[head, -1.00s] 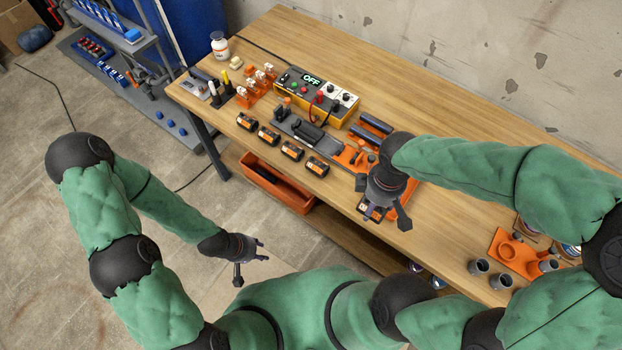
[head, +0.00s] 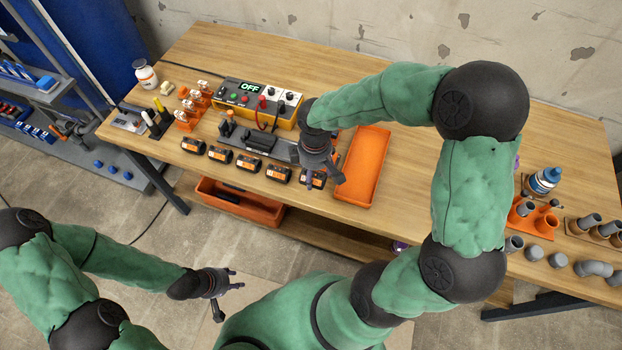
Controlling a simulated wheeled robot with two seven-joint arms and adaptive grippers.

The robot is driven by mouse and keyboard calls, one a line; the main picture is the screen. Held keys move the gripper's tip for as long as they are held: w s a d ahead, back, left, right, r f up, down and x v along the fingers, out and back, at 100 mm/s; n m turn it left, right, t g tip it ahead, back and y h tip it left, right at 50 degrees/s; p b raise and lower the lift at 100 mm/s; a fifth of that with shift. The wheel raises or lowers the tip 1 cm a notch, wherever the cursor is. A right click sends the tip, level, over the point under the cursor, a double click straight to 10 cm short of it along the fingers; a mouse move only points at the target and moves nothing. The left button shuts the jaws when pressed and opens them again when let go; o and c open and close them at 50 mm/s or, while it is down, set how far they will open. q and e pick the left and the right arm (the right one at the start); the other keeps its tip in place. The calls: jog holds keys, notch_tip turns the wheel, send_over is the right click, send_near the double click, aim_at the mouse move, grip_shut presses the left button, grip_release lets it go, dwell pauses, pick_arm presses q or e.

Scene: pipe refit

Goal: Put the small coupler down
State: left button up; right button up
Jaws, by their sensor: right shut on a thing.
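My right gripper (head: 324,181) points down at the front edge of the workbench, at the right end of a row of short black pieces with orange bands. It is shut on a small black piece with an orange band (head: 313,180), which I take to be the small coupler. The fingers hide part of it, and I cannot tell whether it touches the bench top. My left gripper (head: 226,293) is open and empty, low over the floor in front of the bench.
An empty orange tray (head: 364,186) lies right of my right gripper. Several banded pieces (head: 248,162) line the front edge. A yellow tester reading OFF (head: 251,101) stands behind. Grey pipe fittings (head: 534,252) and a blue-white bottle (head: 543,181) stand at the right. An orange bin (head: 237,207) sits below.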

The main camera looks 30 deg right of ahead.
jog(key=shift+w+f, duration=0.6)
jog(key=shift+f, duration=0.15)
jog(key=shift+w+f+b, duration=0.15)
jog(key=shift+f+b, duration=0.3)
jog(key=shift+f, duration=0.45)
jog(key=shift+w+f+b, duration=0.15)
jog(key=shift+f+b, duration=0.25)
jog(key=shift+f, duration=0.5)
jog(key=shift+f, duration=0.1)
jog(key=o, duration=1.2)
jog(key=shift+c, duration=0.2)
notch_tip(320, 180, up, 12)
jog(key=p, duration=0.4)
jog(key=shift+s, duration=0.1)
